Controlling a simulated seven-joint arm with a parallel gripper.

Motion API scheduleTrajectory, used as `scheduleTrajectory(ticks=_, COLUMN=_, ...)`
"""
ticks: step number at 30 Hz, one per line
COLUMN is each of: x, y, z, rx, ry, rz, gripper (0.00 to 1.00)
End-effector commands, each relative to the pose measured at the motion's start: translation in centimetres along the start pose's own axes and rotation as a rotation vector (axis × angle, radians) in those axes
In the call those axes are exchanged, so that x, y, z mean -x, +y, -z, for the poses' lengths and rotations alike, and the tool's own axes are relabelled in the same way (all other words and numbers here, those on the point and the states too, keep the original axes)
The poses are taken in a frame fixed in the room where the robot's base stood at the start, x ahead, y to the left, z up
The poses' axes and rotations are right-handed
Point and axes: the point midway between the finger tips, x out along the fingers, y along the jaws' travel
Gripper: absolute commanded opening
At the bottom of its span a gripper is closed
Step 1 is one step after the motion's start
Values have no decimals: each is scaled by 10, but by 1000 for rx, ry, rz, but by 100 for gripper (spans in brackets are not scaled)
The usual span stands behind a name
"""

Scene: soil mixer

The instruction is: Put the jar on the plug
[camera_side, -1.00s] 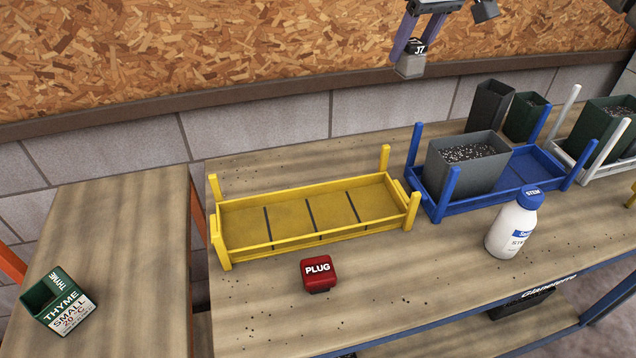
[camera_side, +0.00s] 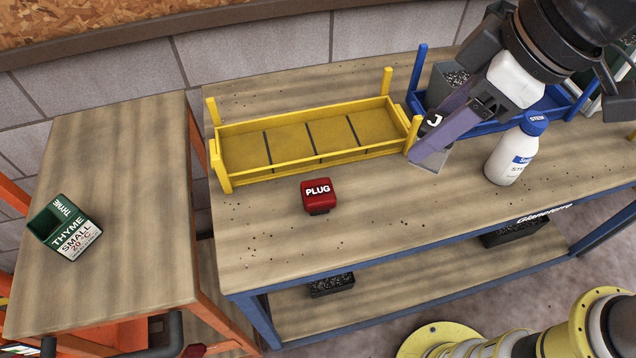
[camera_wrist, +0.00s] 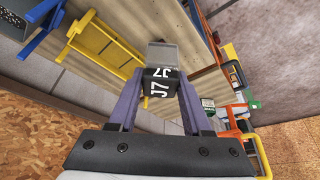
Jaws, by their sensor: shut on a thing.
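The jar, a small grey block with a black part marked "J7" (camera_wrist: 160,86), is held between the purple fingers of my gripper (camera_wrist: 162,95) in the wrist view. In the side view my gripper (camera_side: 440,135) is shut on the jar (camera_side: 428,166), which is tilted and partly hidden by a finger. The red plug (camera_side: 319,194), lettered "PLUG", sits upright on the wooden bench in front of the yellow tray. The jar is up and to the right of the plug in the picture, apart from it. I cannot make out the plug in the wrist view.
An empty yellow tray (camera_side: 229,180) with corner posts stands behind the plug. A white bottle with a blue cap (camera_side: 515,150) and a blue tray (camera_side: 418,85) are near my gripper. A green thyme pot (camera_side: 66,228) stands on the left table. The bench around the plug is clear.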

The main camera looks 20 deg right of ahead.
Motion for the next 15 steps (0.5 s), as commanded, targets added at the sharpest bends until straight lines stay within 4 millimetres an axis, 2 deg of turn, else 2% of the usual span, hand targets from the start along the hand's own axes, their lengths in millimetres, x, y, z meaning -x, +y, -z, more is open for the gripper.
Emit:
scheduleTrajectory(ticks=3, x=-18, y=0, z=-8, rx=-2, ry=-3, rz=-1, gripper=0)
scheduleTrajectory(ticks=8, x=-33, y=0, z=-8, rx=-3, ry=-1, rz=-1, gripper=0)
scheduleTrajectory(ticks=15, x=-70, y=-2, z=26, rx=-4, ry=-3, rz=-1, gripper=0)
